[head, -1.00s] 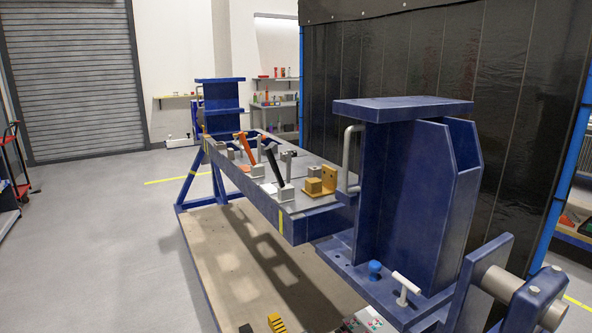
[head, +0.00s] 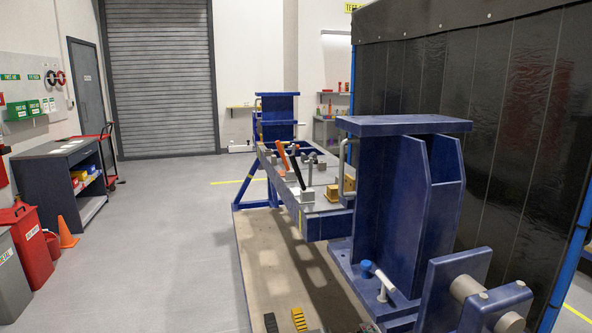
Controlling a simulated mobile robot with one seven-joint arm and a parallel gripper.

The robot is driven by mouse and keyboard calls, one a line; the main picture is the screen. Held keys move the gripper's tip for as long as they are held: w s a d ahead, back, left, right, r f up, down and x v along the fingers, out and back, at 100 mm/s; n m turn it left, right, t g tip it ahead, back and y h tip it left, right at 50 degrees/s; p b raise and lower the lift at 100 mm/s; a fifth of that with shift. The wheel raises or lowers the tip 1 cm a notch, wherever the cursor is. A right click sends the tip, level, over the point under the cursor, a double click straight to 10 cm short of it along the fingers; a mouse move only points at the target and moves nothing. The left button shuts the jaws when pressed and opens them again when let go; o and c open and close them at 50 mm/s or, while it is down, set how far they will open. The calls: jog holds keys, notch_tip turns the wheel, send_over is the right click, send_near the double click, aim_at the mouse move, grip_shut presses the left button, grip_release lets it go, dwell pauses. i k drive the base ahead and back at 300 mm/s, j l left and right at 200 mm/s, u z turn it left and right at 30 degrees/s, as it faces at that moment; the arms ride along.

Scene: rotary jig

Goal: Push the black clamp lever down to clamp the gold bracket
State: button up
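The black clamp lever (head: 298,172) stands raised and tilted on its light-grey clamp base (head: 303,194), on the top of the blue jig table (head: 322,207). The gold bracket (head: 349,184) sits at the near right end of that table, right of the black lever, partly hidden behind the blue upright. A gold block (head: 333,193) is beside it. Whether the clamp touches the bracket cannot be told at this distance. An orange lever (head: 284,156) stands raised just beyond the black one. My gripper is not in view.
The blue jig end frame (head: 385,210), with a white-handled pin (head: 378,276), fills the near right. A black curtain (head: 500,120) stands behind it. Open grey floor (head: 180,230) lies left of the jig. A dark workbench (head: 65,180), an orange cone (head: 67,234) and bins (head: 28,245) line the left.

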aim_at(295, 166)
jog(key=j, duration=1)
jog(key=i+j, duration=0.1)
jog(key=j, duration=0.25)
jog(key=i+j, duration=0.15)
jog(key=j, duration=0.2)
jog(key=i+j, duration=0.1)
jog(key=j, duration=0.2)
jog(key=i+j, duration=0.35)
jog(key=i+j+z, duration=0.1)
jog(key=i+j, duration=0.2)
jog(key=i, duration=0.3)
jog(key=i+l, duration=0.65)
